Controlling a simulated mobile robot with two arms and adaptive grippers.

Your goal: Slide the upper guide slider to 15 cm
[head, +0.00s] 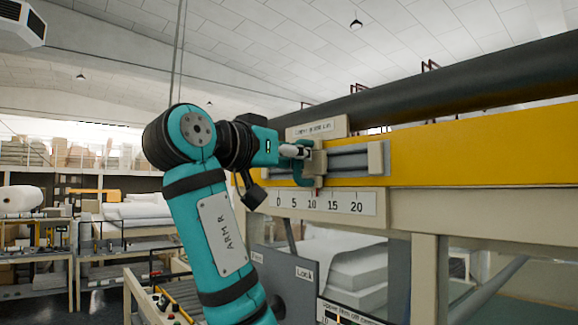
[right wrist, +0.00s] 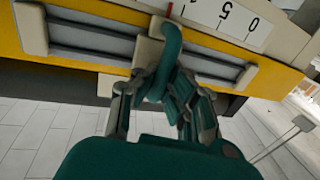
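The upper guide slider (head: 319,165) is a beige block on a grey rail, with a teal hooked handle (head: 302,174) on its front. Its red pointer (head: 317,192) stands a little past 10 on the white scale (head: 345,203), short of 15. My right gripper (head: 297,152) is at the handle, with its fingers closed about it. In the right wrist view the handle (right wrist: 171,48) lies between the two fingers of the gripper (right wrist: 160,92), and the slider block (right wrist: 146,52) is behind it. The finger contact is partly hidden. My left gripper is not in view.
The rail (head: 355,162) runs on to the right of the slider, bare up to a beige end block (head: 377,158). A yellow beam (head: 470,150) and a dark roller (head: 450,90) lie behind and above. A grey panel (head: 285,280) is below the scale.

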